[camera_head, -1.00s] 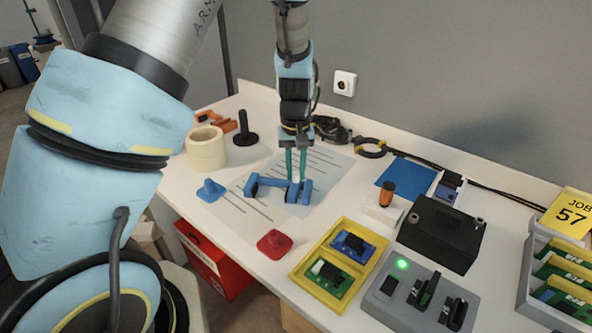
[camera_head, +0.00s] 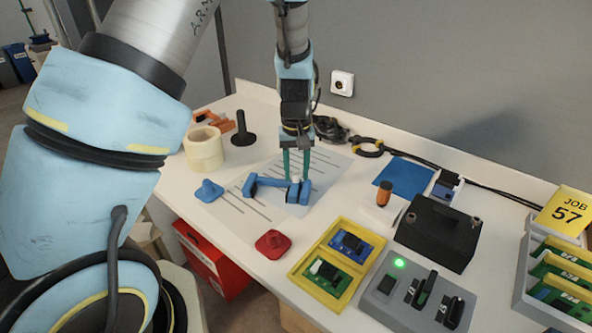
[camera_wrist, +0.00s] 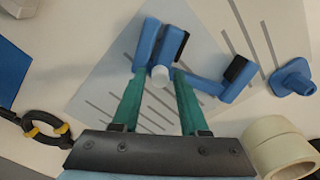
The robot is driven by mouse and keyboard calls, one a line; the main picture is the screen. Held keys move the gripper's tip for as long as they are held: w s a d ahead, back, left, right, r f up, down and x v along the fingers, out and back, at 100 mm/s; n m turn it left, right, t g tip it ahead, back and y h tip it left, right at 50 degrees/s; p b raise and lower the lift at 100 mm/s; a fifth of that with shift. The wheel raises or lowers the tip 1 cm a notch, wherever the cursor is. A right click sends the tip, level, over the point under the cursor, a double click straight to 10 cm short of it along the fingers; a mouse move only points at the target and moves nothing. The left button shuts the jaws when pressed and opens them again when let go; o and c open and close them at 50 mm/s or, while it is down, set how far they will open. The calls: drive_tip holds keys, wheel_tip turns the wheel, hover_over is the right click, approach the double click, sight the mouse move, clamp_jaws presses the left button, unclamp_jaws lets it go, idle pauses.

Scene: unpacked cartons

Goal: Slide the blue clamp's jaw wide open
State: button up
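The blue clamp (camera_head: 268,183) lies on the white sheet, below my gripper. In the wrist view its fixed jaw (camera_wrist: 238,80) with a dark pad is on the right, and its sliding jaw (camera_wrist: 148,45) with a dark pad is on the left. A wide gap separates the two pads. A pale round peg (camera_wrist: 160,76) stands at the sliding jaw. My gripper (camera_head: 296,177) has its teal fingers on either side of this peg, with a narrow gap seeming to show beside it. The gripper also shows in the wrist view (camera_wrist: 160,78).
A blue knob (camera_head: 208,191) and a red knob (camera_head: 272,244) lie near the front edge. Tape rolls (camera_head: 203,150) and a black post (camera_head: 242,130) stand behind left. A yellow tray (camera_head: 297,272), a grey fixture (camera_head: 378,298) and a black box (camera_head: 437,235) fill the right.

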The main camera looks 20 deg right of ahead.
sight(296, 173)
drive_tip(key=shift+o, duration=0.8)
wheel_tip(296, 173, up, 11)
drive_tip(key=b, duration=0.1)
drive_tip(key=shift+f, duration=0.1)
drive_tip(key=s+a+n, duration=0.1)
drive_tip(key=s+a, duration=0.1)
drive_tip(key=a, duration=1.3)
drive_tip(key=s+a+r+n+t, duration=0.1)
drive_tip(key=a, duration=1.4)
drive_tip(key=shift+s+a+r+t, duration=0.15)
drive_tip(key=shift+s+a+t, duration=0.15)
drive_tip(key=shift+s+a, duration=0.1)
